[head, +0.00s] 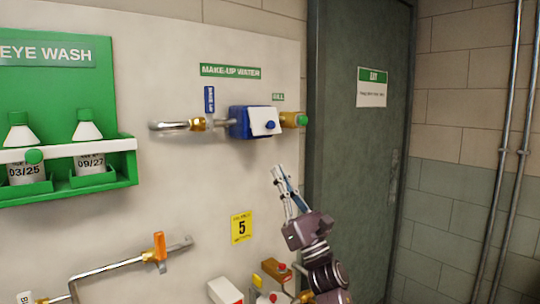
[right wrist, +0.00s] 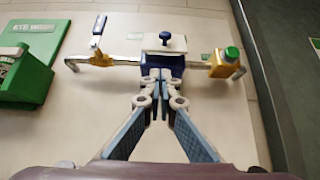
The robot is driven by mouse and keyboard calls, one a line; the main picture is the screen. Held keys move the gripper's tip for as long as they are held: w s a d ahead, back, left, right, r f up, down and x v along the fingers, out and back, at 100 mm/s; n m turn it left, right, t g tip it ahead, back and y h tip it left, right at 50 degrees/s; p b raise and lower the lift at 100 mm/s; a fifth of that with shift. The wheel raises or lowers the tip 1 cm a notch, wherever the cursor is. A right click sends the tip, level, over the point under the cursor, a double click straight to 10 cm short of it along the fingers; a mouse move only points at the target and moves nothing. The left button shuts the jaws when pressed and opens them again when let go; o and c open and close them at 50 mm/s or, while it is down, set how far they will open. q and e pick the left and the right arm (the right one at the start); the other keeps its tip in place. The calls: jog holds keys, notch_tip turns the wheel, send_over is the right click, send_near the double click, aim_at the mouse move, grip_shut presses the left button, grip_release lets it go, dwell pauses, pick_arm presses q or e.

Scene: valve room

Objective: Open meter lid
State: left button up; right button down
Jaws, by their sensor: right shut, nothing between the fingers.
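The blue meter (head: 238,123) sits in a pipe run on the wall panel, under the MAKE-UP WATER sign. Its white lid (head: 259,117) covers part of the front and carries a blue knob (head: 270,125). I cannot tell whether the lid is fully down. The right wrist view shows the lid (right wrist: 150,43) and knob (right wrist: 165,37) above my fingertips. My right gripper (head: 279,173) is shut and empty, below the meter and apart from it in the head view. In the right wrist view its fingertips (right wrist: 162,76) overlap the meter's lower part. My left gripper is not in view.
A blue-handled valve (head: 209,101) is left of the meter, and a brass fitting with a green cap (head: 301,119) is right. A green eye wash station (head: 108,170) hangs at left. Lower pipes carry an orange handle (head: 160,246). A dark door (head: 362,130) is at right.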

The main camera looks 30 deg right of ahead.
aim_at(268, 119)
jog(key=p+x, duration=0.4)
jog(key=x, duration=0.5)
jog(key=shift+r, duration=0.2)
jog(key=shift+w+p, duration=0.2)
jog(key=shift+p, duration=0.15)
